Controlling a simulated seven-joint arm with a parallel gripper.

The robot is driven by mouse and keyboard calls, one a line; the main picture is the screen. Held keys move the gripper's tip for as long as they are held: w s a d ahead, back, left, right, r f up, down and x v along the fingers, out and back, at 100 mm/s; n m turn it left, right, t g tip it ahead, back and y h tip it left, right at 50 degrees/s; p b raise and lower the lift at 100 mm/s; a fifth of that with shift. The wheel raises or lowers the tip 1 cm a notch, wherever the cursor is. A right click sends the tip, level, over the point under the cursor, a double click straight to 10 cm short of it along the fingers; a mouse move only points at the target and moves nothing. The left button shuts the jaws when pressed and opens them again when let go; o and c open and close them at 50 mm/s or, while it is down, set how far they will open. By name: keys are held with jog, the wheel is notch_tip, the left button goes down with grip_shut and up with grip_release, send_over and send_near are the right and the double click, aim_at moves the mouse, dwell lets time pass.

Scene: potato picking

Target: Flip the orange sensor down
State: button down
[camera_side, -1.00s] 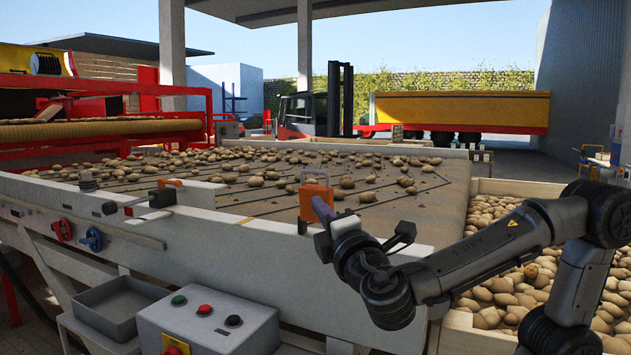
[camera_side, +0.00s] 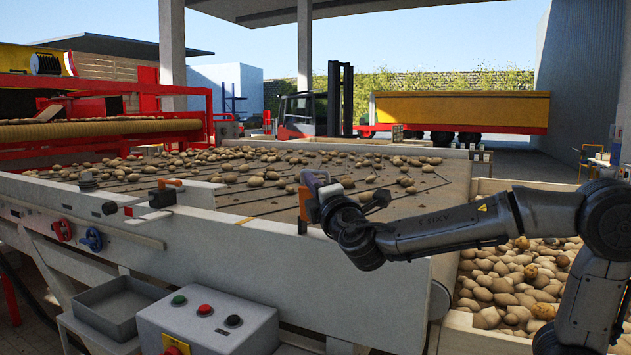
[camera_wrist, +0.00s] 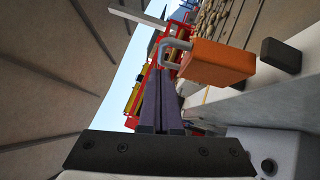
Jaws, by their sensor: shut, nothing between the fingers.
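The orange sensor (camera_side: 306,207) is a box on the near side wall of the sorting table. My gripper (camera_side: 313,180) is at the sensor's top in the side view. In the wrist view my gripper (camera_wrist: 163,78) has its fingers together and empty, pointing just left of the sensor, under the bracket. I cannot tell whether they touch.
The table's long pale side wall (camera_side: 250,250) runs below the sensor. Potatoes lie on the deck behind it. A dark block (camera_wrist: 281,55) stands right of the sensor in the wrist view. A control box (camera_side: 207,325) and grey tray (camera_side: 118,318) stand in front. Above the wall is open air.

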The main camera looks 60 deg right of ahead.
aim_at(316, 171)
jog(key=shift+d+r, duration=0.2)
jog(key=shift+d, duration=0.5)
jog(key=shift+d+r+m+g, duration=0.3)
jog(key=shift+d+m, duration=0.1)
jog(key=shift+d, duration=0.05)
jog(key=shift+d+r, duration=0.1)
jog(key=shift+d, duration=0.25)
jog(key=shift+a, duration=0.15)
